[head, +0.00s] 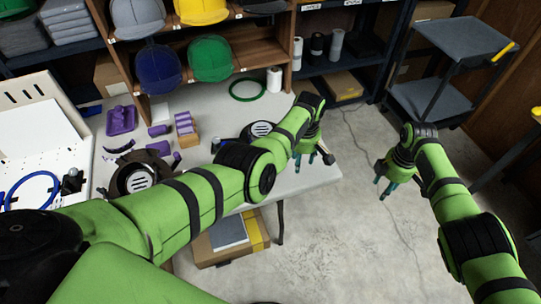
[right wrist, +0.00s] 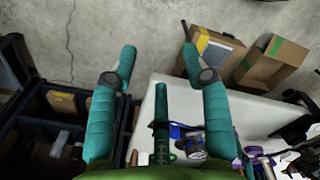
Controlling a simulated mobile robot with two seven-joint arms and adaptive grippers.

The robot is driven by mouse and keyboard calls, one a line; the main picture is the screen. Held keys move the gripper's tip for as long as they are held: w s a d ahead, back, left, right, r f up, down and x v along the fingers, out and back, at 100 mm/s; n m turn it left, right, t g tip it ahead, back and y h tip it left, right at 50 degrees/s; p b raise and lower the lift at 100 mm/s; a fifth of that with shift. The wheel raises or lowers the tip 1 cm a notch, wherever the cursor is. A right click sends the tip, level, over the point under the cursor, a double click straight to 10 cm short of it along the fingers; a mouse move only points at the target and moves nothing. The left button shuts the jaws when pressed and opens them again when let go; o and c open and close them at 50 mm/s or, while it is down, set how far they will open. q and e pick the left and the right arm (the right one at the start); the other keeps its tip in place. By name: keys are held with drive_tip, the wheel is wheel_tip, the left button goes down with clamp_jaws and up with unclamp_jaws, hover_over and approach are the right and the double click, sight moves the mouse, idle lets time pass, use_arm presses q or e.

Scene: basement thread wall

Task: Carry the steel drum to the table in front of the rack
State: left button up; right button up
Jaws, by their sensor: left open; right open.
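I cannot make out a steel drum in either view. The white table (head: 310,180) stands in front of the wooden rack (head: 290,75) that holds caps; part of its top also shows in the right wrist view (right wrist: 148,112). My left gripper (head: 312,158) is open and empty, over or just beside the table's right end. My right gripper (head: 384,190) is open and empty, above the floor to the right of the table.
A green ring (head: 248,90), a white roll (head: 274,80) and purple pieces (head: 121,120) lie on the table. A cart (head: 463,42) stands at the back right. Cardboard boxes (head: 230,240) sit low by the table. The concrete floor (head: 345,250) between is clear.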

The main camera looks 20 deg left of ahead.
wheel_tip(320, 180, up, 12)
drive_tip(key=shift+w+a, duration=0.25)
drive_tip(key=shift+w, duration=0.1)
idle(0.4)
drive_tip(key=shift+s+f, duration=0.1)
